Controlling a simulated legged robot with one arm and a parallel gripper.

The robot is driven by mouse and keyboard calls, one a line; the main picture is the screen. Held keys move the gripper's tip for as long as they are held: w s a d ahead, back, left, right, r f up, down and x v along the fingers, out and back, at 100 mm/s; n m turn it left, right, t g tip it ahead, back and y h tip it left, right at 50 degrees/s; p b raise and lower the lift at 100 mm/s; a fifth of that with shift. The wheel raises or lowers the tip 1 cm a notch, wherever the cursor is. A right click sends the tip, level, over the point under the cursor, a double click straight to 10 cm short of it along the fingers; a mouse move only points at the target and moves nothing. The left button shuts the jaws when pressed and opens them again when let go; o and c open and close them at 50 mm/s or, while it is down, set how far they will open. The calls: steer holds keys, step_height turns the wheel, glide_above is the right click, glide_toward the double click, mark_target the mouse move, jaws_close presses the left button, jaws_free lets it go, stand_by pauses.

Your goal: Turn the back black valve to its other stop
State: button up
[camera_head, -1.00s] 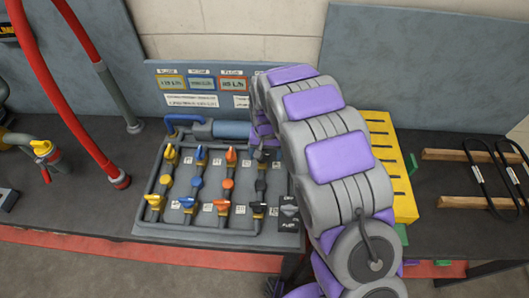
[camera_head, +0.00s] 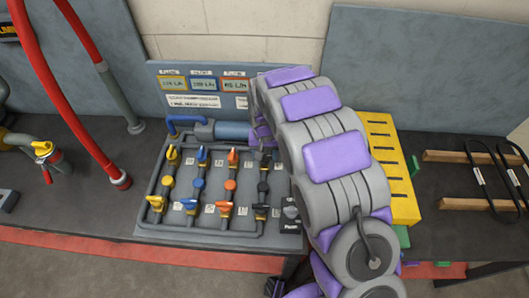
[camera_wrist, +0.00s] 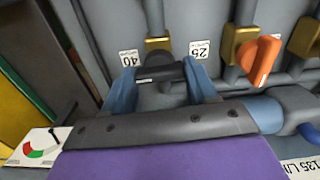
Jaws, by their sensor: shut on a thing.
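The back black valve's handle (camera_wrist: 160,73) lies between the two blue-grey fingers of my gripper (camera_wrist: 162,80) in the wrist view. The gripper is shut on it. The handle lies roughly crosswise to its pipe, below a brass fitting (camera_wrist: 158,46). In the head view, the back black valve (camera_head: 263,156) is partly covered by my arm, and my gripper (camera_head: 260,138) is mostly hidden behind the arm links. The front black valve (camera_head: 261,211) stands nearer, in the same column.
The back orange valve (camera_wrist: 262,58) is close beside the gripper. Blue valves (camera_head: 200,155) and yellow valves (camera_head: 172,154) stand further left on the panel. A black switch box (camera_head: 290,215) is at the front right. A yellow slotted block (camera_head: 384,165) stands right of my arm.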

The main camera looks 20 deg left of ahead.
mark_target(265, 155)
steer(key=n+p, duration=0.2)
steer(key=n, duration=0.1)
steer(key=shift+a+r+n+p, duration=0.1)
steer(key=shift+r+n+p, duration=0.1)
steer(key=shift+n+p, duration=0.15)
steer(key=n+p, duration=0.2)
steer(key=n, duration=0.2)
steer(key=shift+s+n+p, duration=0.1)
steer(key=shift+n+p, duration=0.15)
steer(key=shift+p, duration=0.05)
steer(key=n+p, duration=0.1)
steer(key=n, duration=0.3)
steer(key=shift+n+p, duration=0.3)
steer(key=shift+f+n+p, duration=0.1)
steer(key=shift+n+p, duration=0.35)
steer(key=shift+n, duration=1.75)
steer(key=o, duration=1.1)
steer(key=shift+c, duration=0.2)
steer(key=shift+r, duration=0.25)
step_height(265, 155, up, 17)
steer(key=p, duration=0.1)
steer(key=shift+f, duration=0.15)
